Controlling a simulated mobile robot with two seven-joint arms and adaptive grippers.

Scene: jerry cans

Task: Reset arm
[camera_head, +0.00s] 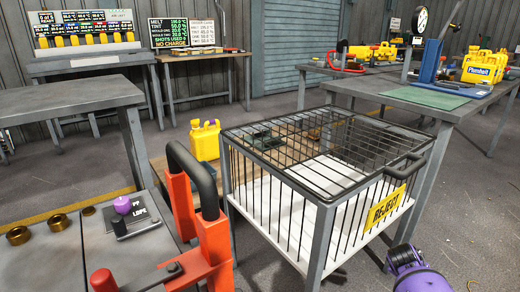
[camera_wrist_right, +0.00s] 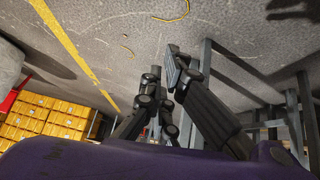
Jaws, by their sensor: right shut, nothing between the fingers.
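My right gripper (camera_wrist_right: 164,88) shows in the right wrist view as black jointed fingers over the grey concrete floor. It is shut with nothing held. A purple part of my right arm (camera_head: 418,274) shows at the bottom right of the head view, in front of the reject cage; the gripper itself is outside that view. My left arm and gripper are not in view.
A wire cage (camera_head: 318,180) with a yellow REJECT sign stands in the middle. An orange frame with a black handle (camera_head: 192,165) is close at left. A yellow jerry can (camera_head: 205,140) stands behind it. Stacked yellow items (camera_wrist_right: 42,118) show in the wrist view.

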